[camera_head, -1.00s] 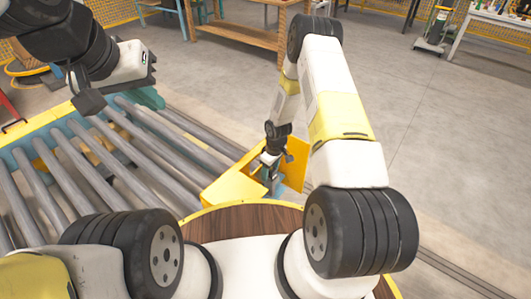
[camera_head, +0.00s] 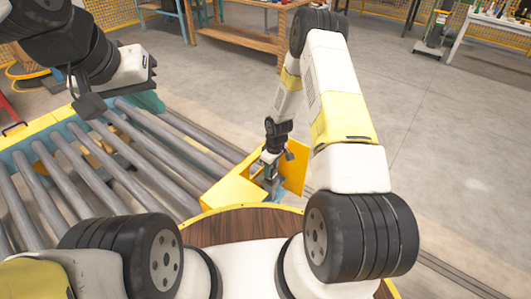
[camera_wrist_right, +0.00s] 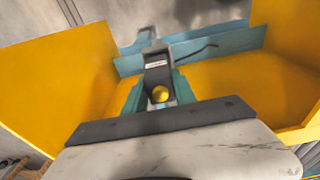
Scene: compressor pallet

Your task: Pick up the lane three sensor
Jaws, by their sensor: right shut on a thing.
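The sensor (camera_wrist_right: 157,68) is a small grey block with a pale label and a round yellow face, seen in the right wrist view. My right gripper (camera_wrist_right: 159,92) is shut on it, with a teal finger on each side. In the head view my right gripper (camera_head: 270,160) is small and points down inside the yellow corner guard; the sensor is hard to make out there. My left gripper (camera_head: 118,78) is raised over the far left end of the conveyor, away from the sensor. Its finger gap is not clear.
The yellow guard (camera_head: 235,190) has walls close around my right gripper. A teal rail (camera_wrist_right: 215,42) runs just behind the sensor in the wrist view. Open floor (camera_head: 440,150) lies to the right.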

